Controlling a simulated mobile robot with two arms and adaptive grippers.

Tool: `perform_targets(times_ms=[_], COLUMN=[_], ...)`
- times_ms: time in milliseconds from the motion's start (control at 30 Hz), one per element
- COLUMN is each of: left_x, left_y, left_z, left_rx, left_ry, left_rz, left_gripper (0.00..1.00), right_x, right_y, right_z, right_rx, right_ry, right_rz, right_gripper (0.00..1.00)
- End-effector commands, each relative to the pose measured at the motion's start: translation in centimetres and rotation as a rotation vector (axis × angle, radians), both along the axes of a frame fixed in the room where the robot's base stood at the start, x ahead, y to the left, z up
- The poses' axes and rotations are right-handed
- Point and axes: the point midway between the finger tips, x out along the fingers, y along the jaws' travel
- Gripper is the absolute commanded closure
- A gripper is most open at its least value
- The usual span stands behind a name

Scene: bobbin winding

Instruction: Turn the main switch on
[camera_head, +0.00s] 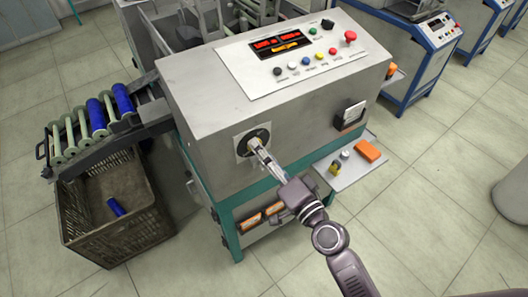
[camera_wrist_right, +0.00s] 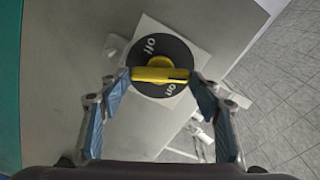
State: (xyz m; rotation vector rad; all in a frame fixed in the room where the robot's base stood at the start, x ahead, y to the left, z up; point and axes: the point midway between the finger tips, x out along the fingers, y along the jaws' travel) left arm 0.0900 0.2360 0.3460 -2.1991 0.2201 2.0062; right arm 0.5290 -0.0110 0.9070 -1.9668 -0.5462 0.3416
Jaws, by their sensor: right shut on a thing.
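The main switch is a round black dial (camera_head: 246,136) on a light square plate, set in the front face of the grey machine. In the right wrist view the dial (camera_wrist_right: 144,50) carries the words "off" and "on" and a yellow handle (camera_wrist_right: 150,74). The handle lies about level across that view, with "off" above it and "on" below its right part. My right gripper (camera_head: 259,152) is at the dial, its two fingers on opposite ends of the handle. The fingers partly hide the dial in the head view. My left gripper is not in view.
The machine's sloping panel (camera_head: 230,75) has a red-lit display, coloured buttons and a red knob (camera_head: 350,36). A side shelf (camera_head: 345,168) holds an orange box and small items. A crate (camera_head: 82,240) stands at left below a rack of rollers. Floor in front is clear.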

Motion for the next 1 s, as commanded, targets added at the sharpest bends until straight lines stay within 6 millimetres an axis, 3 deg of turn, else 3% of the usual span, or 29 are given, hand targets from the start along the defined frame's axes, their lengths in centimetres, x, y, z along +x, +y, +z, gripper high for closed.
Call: perform_targets(times_ms=[500,1000], left_x=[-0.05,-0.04], left_y=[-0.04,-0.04], left_z=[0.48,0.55], left_rx=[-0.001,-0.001], left_ry=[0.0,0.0], left_rz=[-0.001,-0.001], left_gripper=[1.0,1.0], right_x=[0.12,0.13], right_y=[-0.12,-0.14], right_z=[-0.01,-0.06], right_rx=[0.325,0.406], right_ry=[0.192,0.24], right_rz=[-0.002,-0.003], right_gripper=[0.67,0.66])
